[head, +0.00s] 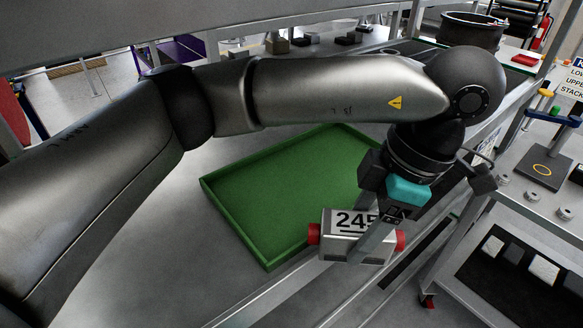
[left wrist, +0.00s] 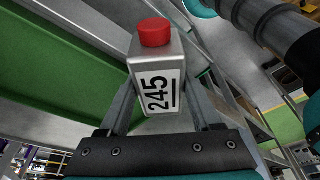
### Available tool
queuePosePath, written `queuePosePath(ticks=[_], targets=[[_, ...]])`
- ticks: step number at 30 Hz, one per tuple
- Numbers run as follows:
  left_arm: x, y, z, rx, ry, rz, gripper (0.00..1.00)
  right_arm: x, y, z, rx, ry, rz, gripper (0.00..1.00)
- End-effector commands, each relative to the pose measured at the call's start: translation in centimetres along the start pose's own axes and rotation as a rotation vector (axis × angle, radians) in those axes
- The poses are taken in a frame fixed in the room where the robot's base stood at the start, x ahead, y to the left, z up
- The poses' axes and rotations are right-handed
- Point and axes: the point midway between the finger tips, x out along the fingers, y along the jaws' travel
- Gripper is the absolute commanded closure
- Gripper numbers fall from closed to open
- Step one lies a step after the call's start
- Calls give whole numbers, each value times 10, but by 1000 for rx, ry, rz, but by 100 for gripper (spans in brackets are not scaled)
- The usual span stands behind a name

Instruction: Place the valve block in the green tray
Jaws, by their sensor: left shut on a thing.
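The valve block (head: 343,248) is a silver box with a white label reading 245 and red caps at its ends. My left gripper (head: 372,244) is shut on it, a finger crossing its label side in the head view. The block hangs in front of the near right edge of the green tray (head: 236,229), and it looks held in the air. In the left wrist view the block (left wrist: 156,65) sits between the two fingers of the left gripper (left wrist: 160,95), one red cap up. The tray (left wrist: 60,105) shows there at the left. The tray looks empty where visible; my arm hides part of it. My right gripper is not in view.
The tray lies on a grey metal bench (head: 140,255). A cart (head: 500,200) with small fittings, a post fixture and several blocks on a dark mat stands at the right. A black bin (head: 472,30) and small parts stand at the back.

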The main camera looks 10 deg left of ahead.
Motion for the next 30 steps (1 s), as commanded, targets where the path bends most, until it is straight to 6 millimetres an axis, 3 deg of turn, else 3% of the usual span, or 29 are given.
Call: queuePosePath(ticks=[18, 24, 30], targets=[[26, 104, -103, -9, 2, 0, 100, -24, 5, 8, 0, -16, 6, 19], [31, 122, -118, -3, 0, 2, 100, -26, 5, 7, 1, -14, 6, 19], [44, 122, -116, 1, 1, -1, 100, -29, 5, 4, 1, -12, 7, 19]])
